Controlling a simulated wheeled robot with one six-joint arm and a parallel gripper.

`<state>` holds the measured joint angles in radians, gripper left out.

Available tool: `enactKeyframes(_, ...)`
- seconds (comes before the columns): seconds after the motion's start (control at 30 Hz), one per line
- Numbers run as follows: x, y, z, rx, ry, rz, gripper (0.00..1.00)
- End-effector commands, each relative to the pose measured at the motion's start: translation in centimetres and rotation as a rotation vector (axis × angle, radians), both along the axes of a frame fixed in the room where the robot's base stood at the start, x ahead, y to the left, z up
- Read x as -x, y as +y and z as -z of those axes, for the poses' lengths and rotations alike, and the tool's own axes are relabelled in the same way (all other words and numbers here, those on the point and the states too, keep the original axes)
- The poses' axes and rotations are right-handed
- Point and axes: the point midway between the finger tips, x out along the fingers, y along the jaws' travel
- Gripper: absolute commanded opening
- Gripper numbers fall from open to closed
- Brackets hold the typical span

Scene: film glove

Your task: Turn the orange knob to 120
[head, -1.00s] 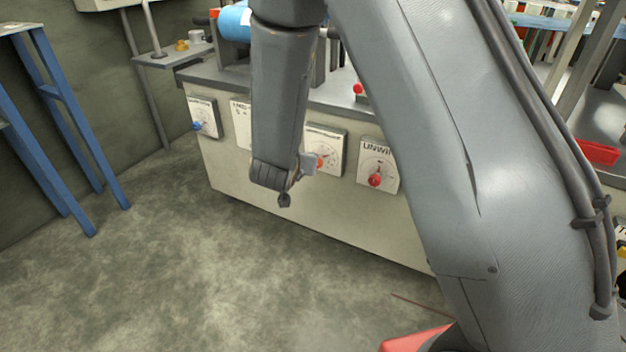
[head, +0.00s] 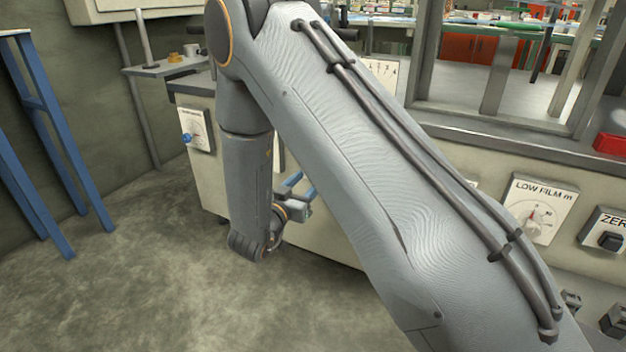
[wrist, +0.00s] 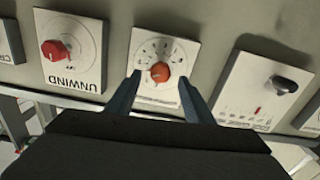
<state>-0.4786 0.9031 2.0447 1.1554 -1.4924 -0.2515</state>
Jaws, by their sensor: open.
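In the wrist view, the orange knob (wrist: 160,72) sits on a white dial plate (wrist: 181,49) on the machine's front panel. The plate's markings are upside down and too small to read, so I cannot tell the knob's setting. My gripper (wrist: 159,79) is open, with one finger on each side of the knob in the picture. I cannot tell whether the fingers touch it. In the head view my gripper (head: 300,193) shows low in front of the machine, partly behind my arm. The orange knob is hidden there by my arm.
A red knob (wrist: 53,50) on the UNWIND plate (wrist: 78,70) is left of the orange one in the wrist view. A plate with a black handle (wrist: 284,85) is right. In the head view, a blue knob (head: 187,139), LOW FILM plate (head: 540,199) and blue stand (head: 52,150) show.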

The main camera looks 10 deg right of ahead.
Motion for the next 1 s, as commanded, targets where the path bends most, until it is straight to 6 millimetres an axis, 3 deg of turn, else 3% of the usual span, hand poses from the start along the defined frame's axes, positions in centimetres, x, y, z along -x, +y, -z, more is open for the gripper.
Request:
enactKeyframes(0.2, -2.0, -1.6, 0.1, -0.001, -0.001, 0.002, 0.48)
enactKeyframes(0.57, -2.4, -1.9, 0.0, -0.001, 0.001, -0.001, 0.48)
enactKeyframes(0.8, -2.4, -1.9, 0.0, -0.001, 0.001, 0.0, 0.09)
enactKeyframes(1.0, -2.4, -2.0, 0.0, -0.005, -0.003, 0.0, 0.07)
